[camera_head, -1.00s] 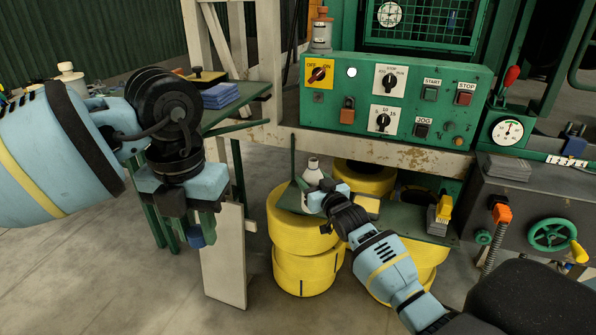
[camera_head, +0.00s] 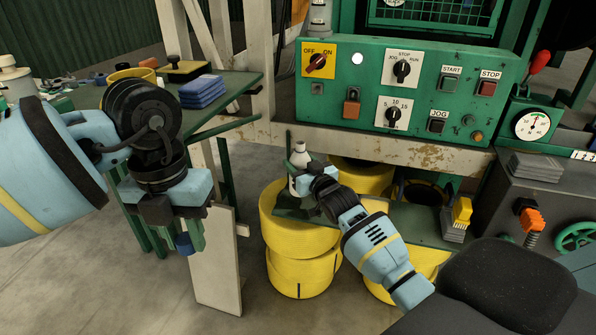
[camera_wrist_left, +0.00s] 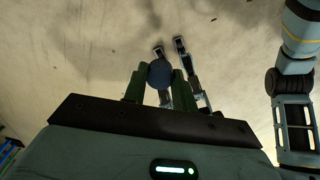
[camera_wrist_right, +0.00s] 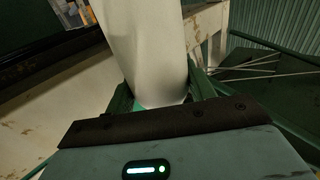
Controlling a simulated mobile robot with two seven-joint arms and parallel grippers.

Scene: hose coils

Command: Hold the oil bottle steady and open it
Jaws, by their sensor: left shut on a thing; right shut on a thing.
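The white oil bottle (camera_head: 299,157) stands about upright above the yellow rings in the head view. My right gripper (camera_head: 302,184) is shut on it. In the right wrist view the bottle (camera_wrist_right: 157,55) rises large between the green fingers, its top out of frame. My left gripper (camera_head: 186,236) hangs pointing down at the left, well apart from the bottle. It is shut on a small blue round piece (camera_head: 183,244) that looks like a cap. The left wrist view shows this piece (camera_wrist_left: 159,74) between the green fingertips.
A green control panel (camera_head: 425,88) on a rusty beam stands behind the bottle. Yellow rings (camera_head: 300,270) are stacked below it. A green table (camera_head: 225,98) with blue pads (camera_head: 201,90) is behind my left arm. A dark grey cabinet (camera_head: 515,205) stands at the right.

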